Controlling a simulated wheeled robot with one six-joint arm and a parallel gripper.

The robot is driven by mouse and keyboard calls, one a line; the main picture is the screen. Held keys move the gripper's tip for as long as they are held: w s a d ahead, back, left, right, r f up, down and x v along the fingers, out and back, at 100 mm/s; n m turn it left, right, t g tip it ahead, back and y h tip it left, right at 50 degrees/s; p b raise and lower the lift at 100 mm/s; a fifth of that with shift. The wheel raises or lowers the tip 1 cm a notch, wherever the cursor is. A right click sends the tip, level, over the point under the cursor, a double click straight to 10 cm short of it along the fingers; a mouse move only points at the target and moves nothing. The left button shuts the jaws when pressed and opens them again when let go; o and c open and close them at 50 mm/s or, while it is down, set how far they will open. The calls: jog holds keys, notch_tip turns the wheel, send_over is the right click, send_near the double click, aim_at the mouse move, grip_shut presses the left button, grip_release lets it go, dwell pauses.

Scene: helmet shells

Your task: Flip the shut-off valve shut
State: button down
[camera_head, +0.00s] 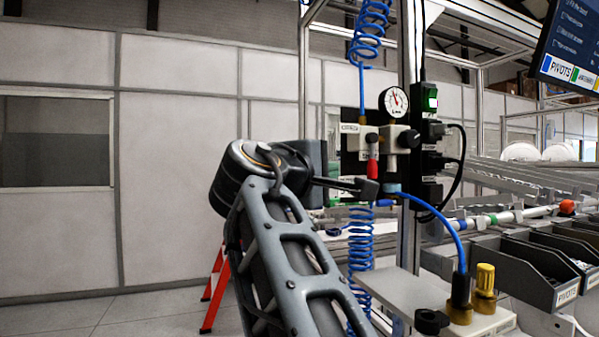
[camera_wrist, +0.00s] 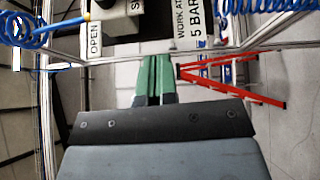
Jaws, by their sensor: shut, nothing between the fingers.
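The shut-off valve with its red lever (camera_head: 372,150) shows in the head view on the dark panel below the pressure gauge. The lever's red part looks upright in the picture. My gripper (camera_head: 334,184) is just left of and below the lever, apart from it as far as I can tell. In the wrist view my gripper's green fingers (camera_wrist: 153,66) are together with nothing between them. I cannot make out the red lever in the wrist view.
The gauge (camera_head: 394,101) and a regulator knob (camera_head: 409,139) sit close right of the lever. A blue coiled hose (camera_head: 361,245) hangs below. A metal post and black sockets stand at the right. A red ladder (camera_head: 213,290) stands behind my arm. Bins (camera_head: 540,272) are at the right.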

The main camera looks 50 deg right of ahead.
jog(key=s+a, duration=0.1)
jog(key=a, duration=0.6)
jog(key=shift+s+a, duration=0.15)
jog(key=shift+s, duration=0.1)
dwell(0.5)
jog(key=w+a+f+n+t+y+p, duration=0.2)
jog(key=w+a+f+y+p, duration=0.15)
jog(key=w+f+y, duration=0.35)
jog(key=w+a+f+n+t+y+p, duration=0.2)
jog(key=w+f+p, duration=0.3)
jog(key=f, duration=0.5)
jog(key=s+a+f+m+g+y+p, duration=0.1)
jog(key=s+a+f+m+y+p, duration=0.1)
jog(key=f, duration=0.7)
jog(key=s+a+f+m+g+y+p, duration=0.1)
jog(key=s+a+f+m+y+p, duration=0.2)
jog(key=a+f+y, duration=0.4)
jog(key=shift+a+f+m+g+p, duration=0.35)
jog(key=shift+a+f+p, duration=0.25)
jog(key=shift+a+f, duration=0.45)
jog(key=shift+r, duration=0.2)
